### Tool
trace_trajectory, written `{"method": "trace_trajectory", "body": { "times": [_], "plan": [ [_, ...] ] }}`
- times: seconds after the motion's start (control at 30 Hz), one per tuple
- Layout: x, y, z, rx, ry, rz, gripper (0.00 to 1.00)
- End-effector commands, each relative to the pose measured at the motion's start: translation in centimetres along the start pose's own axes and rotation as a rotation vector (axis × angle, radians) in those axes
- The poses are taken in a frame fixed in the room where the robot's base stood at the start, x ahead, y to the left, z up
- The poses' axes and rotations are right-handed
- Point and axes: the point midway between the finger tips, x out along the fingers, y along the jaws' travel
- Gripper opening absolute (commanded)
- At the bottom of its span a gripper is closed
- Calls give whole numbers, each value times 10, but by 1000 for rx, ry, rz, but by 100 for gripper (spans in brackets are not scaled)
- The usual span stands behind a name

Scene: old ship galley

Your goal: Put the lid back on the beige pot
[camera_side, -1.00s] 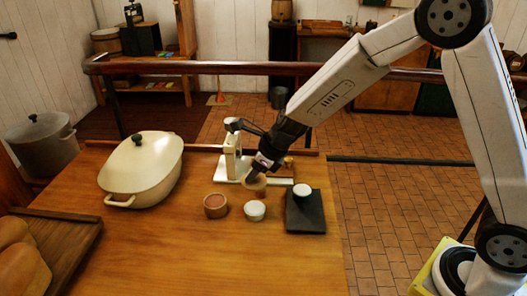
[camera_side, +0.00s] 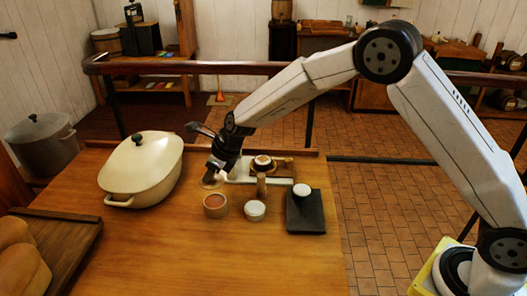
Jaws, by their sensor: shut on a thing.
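My gripper (camera_side: 213,174) points down, shut on a small round tan piece (camera_side: 210,182) that looks like a lid. The fingers partly hide it. It is held just above and behind a small open tan pot (camera_side: 215,212) with a reddish-brown inside; I see a small gap between them. A small pot with a white top (camera_side: 255,209) stands to the right of it. A large oval cream pot (camera_side: 140,180) stands at the left, its top covered, with a dark knob on it.
A dark slab (camera_side: 310,222) with a white-topped item (camera_side: 302,191) lies at the right. A pale stand (camera_side: 240,172) and a brown upright piece (camera_side: 262,185) are behind the small pots. A wooden tray (camera_side: 65,245) with loaves (camera_side: 22,265) is at front left. The front table is clear.

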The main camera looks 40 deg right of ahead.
Motion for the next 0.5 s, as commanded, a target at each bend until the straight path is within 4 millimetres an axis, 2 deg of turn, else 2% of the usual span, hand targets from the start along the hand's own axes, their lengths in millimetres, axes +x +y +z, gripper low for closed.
{"method": "trace_trajectory", "body": {
  "times": [0.5],
  "plan": [
    [9, 0, -5, 0, 2, 2, 0]
  ]
}}
